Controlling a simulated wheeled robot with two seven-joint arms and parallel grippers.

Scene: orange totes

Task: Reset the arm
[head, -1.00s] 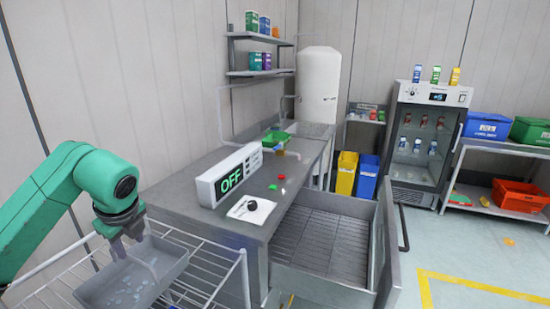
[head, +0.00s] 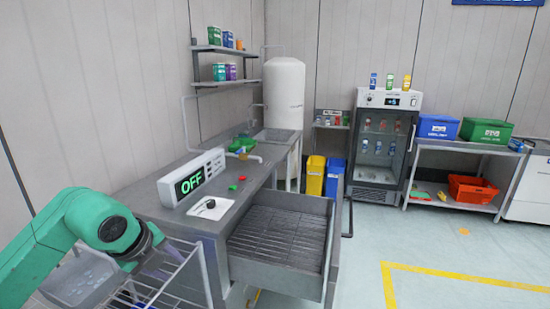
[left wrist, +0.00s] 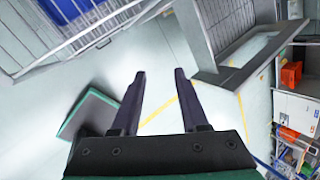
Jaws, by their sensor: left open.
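My left arm, green with a dark wrist, comes in from the left in the head view. The grey tray (head: 85,265) holds small clear pieces and is partly hidden by my arm. My right gripper is in neither view.
A steel bench with an OFF display (head: 192,180) and an open wire-bottomed drawer (head: 280,245) stands right of the rack. Yellow (head: 315,177) and blue bins, a glass-door fridge (head: 385,150) and a tote shelf stand behind. The floor at right is clear.

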